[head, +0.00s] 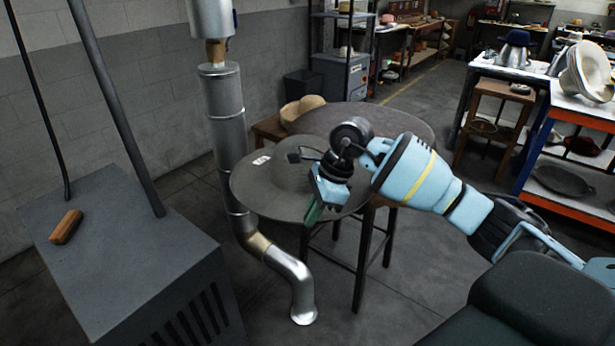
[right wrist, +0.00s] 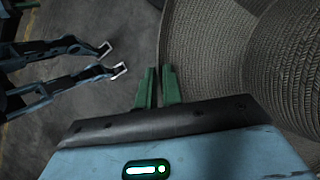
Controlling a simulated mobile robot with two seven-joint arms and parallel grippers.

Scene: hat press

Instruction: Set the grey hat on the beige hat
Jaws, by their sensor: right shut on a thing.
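The grey hat (head: 262,190) has a wide round brim and is held by its near edge, in front of and partly over a round table. Its woven brim fills much of the right side of the right wrist view (right wrist: 205,70). My right gripper (head: 312,212) has its green fingers shut at the brim's edge; they also show in the right wrist view (right wrist: 158,88). Cream-beige hats (head: 590,72) lean in a stack on the bench at the far right. A tan rounded piece (head: 302,108) sits behind the round table. Which of these is the beige hat I cannot tell.
The round table (head: 412,122) stands under and behind the hat. A metal pipe (head: 229,120) rises close to the brim's left. A grey machine box (head: 125,260) with a wooden brush (head: 66,227) stands at left. The floor between table and right bench (head: 578,103) is open.

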